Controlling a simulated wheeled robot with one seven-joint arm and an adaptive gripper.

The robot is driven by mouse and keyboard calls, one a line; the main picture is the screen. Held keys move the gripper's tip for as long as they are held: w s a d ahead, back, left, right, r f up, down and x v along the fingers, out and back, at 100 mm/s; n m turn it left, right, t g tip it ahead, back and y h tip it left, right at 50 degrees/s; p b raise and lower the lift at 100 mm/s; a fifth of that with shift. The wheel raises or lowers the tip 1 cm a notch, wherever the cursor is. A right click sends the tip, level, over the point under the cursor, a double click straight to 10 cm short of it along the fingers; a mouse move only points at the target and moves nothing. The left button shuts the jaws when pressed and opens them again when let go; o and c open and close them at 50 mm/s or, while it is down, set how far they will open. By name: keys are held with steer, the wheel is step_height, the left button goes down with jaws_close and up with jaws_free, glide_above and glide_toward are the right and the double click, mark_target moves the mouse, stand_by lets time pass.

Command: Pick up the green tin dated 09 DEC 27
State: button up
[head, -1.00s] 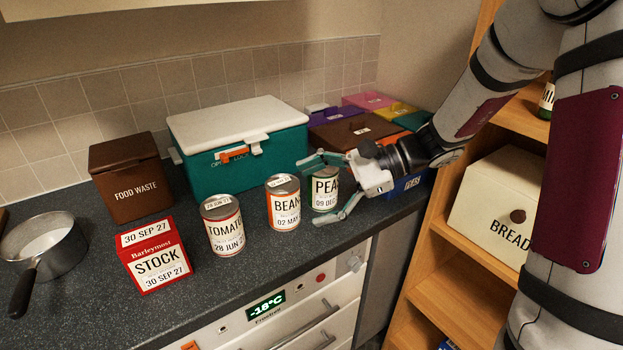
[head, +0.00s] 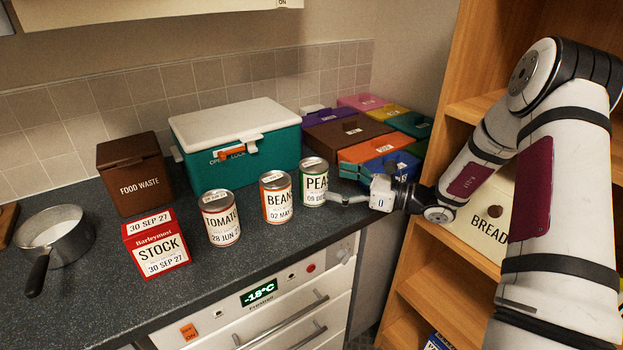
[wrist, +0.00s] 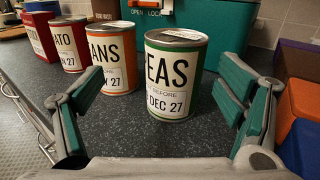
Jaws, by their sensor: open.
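The green tin (head: 313,182) stands upright on the dark worktop, labelled PEAS with a date starting 09 DE in the head view. In the wrist view the green tin (wrist: 176,76) shows "DEC 27" and stands ahead of the fingers, roughly between them. My gripper (head: 350,185) is to the right of the tin, low over the worktop, with its fingers pointing at it. In the wrist view my gripper (wrist: 165,125) is open with nothing between the fingertips. I cannot tell whether a finger touches the tin.
The orange BEANS tin (head: 278,198) stands close left of the green tin, then the red TOMATO tin (head: 220,218) and STOCK box (head: 155,245). A teal cool box (head: 240,165) is behind. Coloured boxes (head: 350,132) stand behind my gripper. The worktop's front edge is near.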

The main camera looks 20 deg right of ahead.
mark_target(313, 171)
steer(key=shift+w+d+f, duration=0.15)
steer(key=shift+w, duration=0.3)
steer(key=shift+w+a, duration=0.2)
steer(key=shift+w, duration=0.05)
steer(key=shift+w+d+p+x, duration=0.1)
steer(key=shift+w+x, duration=0.05)
steer(key=shift+x, duration=1)
steer(key=shift+w+d+p+x, duration=0.1)
steer(key=shift+x, duration=1.05)
steer(key=shift+w+d+p+x, duration=0.1)
steer(key=shift+w+x, duration=0.05)
steer(key=shift+x, duration=1)
steer(key=shift+s+r, duration=0.1)
steer(key=shift+r, duration=0.15)
steer(key=c, duration=1.7)
